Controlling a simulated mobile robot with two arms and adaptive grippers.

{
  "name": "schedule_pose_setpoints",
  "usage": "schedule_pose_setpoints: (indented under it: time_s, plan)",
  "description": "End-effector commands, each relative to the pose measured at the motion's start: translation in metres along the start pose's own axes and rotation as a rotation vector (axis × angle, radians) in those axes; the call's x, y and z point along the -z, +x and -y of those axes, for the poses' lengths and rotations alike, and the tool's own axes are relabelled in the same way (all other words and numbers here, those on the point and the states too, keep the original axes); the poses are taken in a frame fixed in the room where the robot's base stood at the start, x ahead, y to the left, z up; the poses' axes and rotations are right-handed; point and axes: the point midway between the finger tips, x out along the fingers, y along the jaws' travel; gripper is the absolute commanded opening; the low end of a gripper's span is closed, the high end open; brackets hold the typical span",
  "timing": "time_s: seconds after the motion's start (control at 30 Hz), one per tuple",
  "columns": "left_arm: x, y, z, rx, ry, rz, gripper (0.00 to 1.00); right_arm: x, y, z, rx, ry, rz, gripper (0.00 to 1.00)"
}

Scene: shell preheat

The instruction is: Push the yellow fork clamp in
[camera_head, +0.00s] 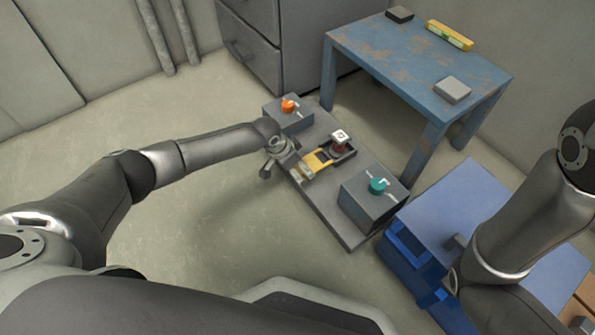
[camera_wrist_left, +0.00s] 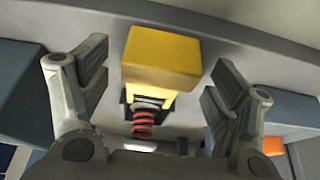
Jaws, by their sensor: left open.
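The yellow fork clamp (camera_head: 316,160) lies in the middle of a grey base plate (camera_head: 345,232), beside a dark fixture with a white-topped piece (camera_head: 340,137). My left gripper (camera_head: 280,157) is at the clamp's left end, with its fingers spread. In the left wrist view, a yellow block (camera_wrist_left: 160,58), apparently the clamp's end, shows between the open fingers of my left gripper (camera_wrist_left: 162,88). A red spring (camera_wrist_left: 143,124) shows below the block. I cannot tell whether a finger touches it. My right arm comes in at the right; its fingers are not clear.
A grey box with an orange knob (camera_head: 288,105) stands at the plate's far end, and one with a teal knob (camera_head: 378,186) at the near end. A worn blue table (camera_head: 400,52) stands behind. A blue crate (camera_head: 405,250) is at the right. The floor at left is clear.

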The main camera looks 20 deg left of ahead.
Motion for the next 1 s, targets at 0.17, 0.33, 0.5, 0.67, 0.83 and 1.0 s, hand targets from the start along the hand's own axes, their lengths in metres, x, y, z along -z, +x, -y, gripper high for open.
schedule_pose_setpoints:
  time_s: [0.17,0.33,0.5,0.67,0.83,1.0]
  plan:
    - [-0.0003,0.0117,0.0003,0.000,0.000,-0.001,0.82,0.0042,-0.0070,0.0021,0.002,-0.001,-0.005,0.67]
    - [0.0003,0.0126,0.0002,0.000,0.000,0.000,0.82,0.0045,-0.0070,0.0022,0.002,-0.001,-0.005,0.67]
    - [0.0002,0.0122,0.0002,0.000,0.000,0.000,0.82,0.0045,-0.0067,0.0022,0.002,-0.001,-0.006,0.67]
    - [0.0002,0.0122,0.0002,0.000,0.000,0.000,0.62,0.0046,-0.0067,0.0023,0.002,-0.001,-0.006,0.67]
    - [0.0001,0.0122,0.0002,0.000,0.000,0.000,0.40,0.0047,-0.0067,0.0023,0.003,0.000,-0.006,0.67]
    - [-0.0001,0.0122,0.0002,0.000,0.000,0.000,0.18,0.0047,-0.0067,0.0023,0.002,0.000,-0.006,0.67]
